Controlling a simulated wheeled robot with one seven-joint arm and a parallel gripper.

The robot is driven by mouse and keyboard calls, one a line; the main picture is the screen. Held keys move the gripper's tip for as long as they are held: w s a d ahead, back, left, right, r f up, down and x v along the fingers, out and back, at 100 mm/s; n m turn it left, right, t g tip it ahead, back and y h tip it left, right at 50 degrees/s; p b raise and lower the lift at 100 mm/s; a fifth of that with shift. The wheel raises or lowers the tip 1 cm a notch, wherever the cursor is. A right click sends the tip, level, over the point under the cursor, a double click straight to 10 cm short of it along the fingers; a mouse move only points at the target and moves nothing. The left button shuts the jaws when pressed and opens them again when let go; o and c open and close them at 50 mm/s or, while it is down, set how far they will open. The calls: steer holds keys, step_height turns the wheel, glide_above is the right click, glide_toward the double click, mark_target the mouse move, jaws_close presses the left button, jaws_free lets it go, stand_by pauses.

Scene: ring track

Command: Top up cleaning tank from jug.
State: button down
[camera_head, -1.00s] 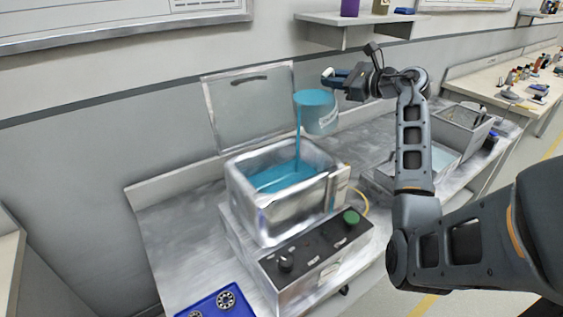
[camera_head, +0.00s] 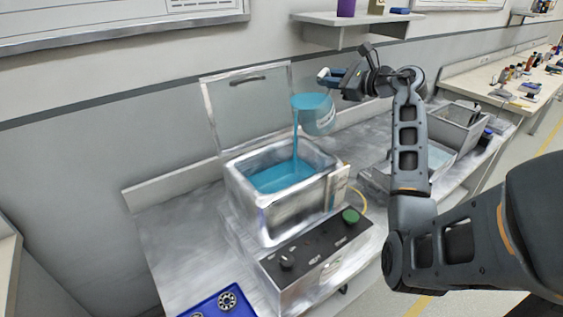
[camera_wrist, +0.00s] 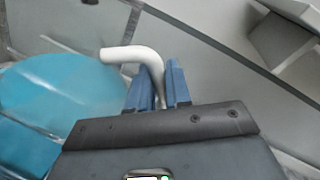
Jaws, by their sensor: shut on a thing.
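A blue stream (camera_head: 296,142) falls from the jug's lip into the tank. The cleaning tank (camera_head: 290,217) is an open metal basin with its lid (camera_head: 247,105) raised behind it. Blue liquid (camera_head: 282,177) stands inside, below the rim. In the wrist view, the jug (camera_wrist: 75,85) fills the left side.
A blue tray (camera_head: 215,309) with ring-shaped parts lies front left. Metal basins (camera_head: 457,128) stand to the right on the bench. A wall shelf (camera_head: 355,20) is above my gripper.

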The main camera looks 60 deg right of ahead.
steer(key=shift+w+a+r+n+h+b, duration=0.15)
steer(key=shift+a+r+n+b, duration=0.1)
steer(key=shift+a+n+b, duration=0.15)
steer(key=shift+a+r+n+h+b, duration=0.15)
steer(key=shift+a+r+n+b, duration=0.15)
steer(key=shift+a, duration=0.2)
stand_by(1.6)
